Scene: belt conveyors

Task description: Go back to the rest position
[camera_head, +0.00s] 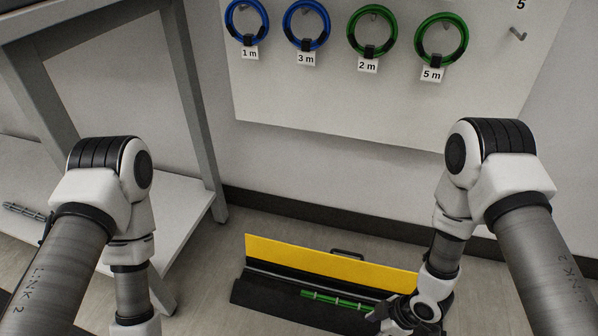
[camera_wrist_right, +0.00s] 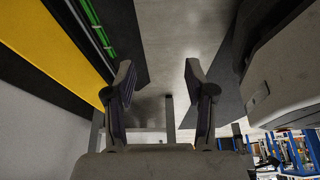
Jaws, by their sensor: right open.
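My right gripper (camera_wrist_right: 158,92) is open with nothing between its fingers in the right wrist view. In the head view it is at the lower right, in front of the right end of a black and yellow case (camera_head: 330,262) on the floor. Its fingers are partly cut off by the bottom edge there. My left arm comes in from the left, bent downward, and its gripper is below the picture. A green cable-like piece (camera_head: 335,299) lies in the case, and it also shows in the right wrist view (camera_wrist_right: 98,28).
A pale board (camera_head: 300,95) on the wall carries blue coils (camera_head: 247,22) and green coils (camera_head: 441,38) with length tags. A grey-framed bench (camera_head: 190,90) with a low white shelf (camera_head: 185,212) stands at the left. Bare floor (camera_head: 225,250) lies between bench and case.

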